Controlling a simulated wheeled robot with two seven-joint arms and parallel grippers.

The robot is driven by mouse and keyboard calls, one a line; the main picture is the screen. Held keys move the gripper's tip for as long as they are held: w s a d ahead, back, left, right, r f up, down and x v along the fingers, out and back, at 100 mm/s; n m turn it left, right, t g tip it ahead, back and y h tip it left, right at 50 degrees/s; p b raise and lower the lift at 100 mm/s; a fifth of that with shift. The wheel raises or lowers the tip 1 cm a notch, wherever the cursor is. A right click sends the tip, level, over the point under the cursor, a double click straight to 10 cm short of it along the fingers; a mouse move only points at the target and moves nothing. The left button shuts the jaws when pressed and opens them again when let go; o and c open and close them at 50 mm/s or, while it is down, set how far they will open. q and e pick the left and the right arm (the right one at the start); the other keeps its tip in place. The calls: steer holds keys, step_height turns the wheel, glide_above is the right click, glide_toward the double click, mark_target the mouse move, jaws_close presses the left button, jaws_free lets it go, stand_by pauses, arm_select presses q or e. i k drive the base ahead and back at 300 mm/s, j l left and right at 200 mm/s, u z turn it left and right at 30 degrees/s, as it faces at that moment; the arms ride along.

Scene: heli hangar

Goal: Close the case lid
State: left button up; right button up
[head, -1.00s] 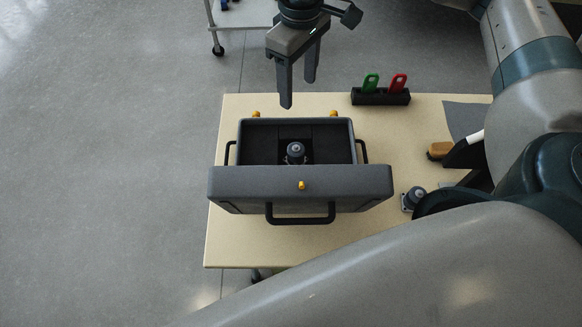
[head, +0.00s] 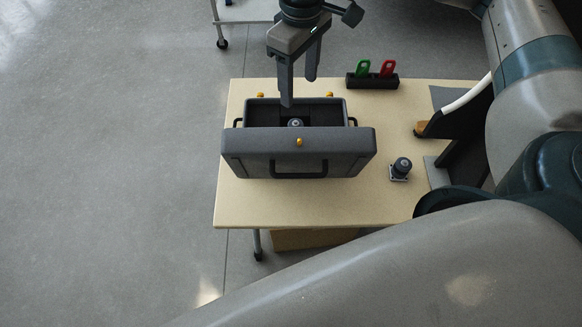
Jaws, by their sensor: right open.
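The grey case (head: 350,113) stands open on a wooden table. Its lid (head: 340,143) stands raised along the near side, facing me, with a yellow latch (head: 299,142) and a black handle (head: 298,174). A dark round-topped part (head: 296,123) sits inside the case, partly hidden by the lid. My right gripper (head: 299,92) comes down from the top, open and empty, its fingers apart. My left gripper is not in view.
A black holder (head: 372,82) with a green and a red tag stands behind at right. A small dark part (head: 401,169) stands right of the case. A brown-handled item (head: 420,128) lies farther right.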

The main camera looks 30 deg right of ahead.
mark_target(336, 152)
steer(key=k+j, duration=0.65)
steer(key=k, duration=0.25)
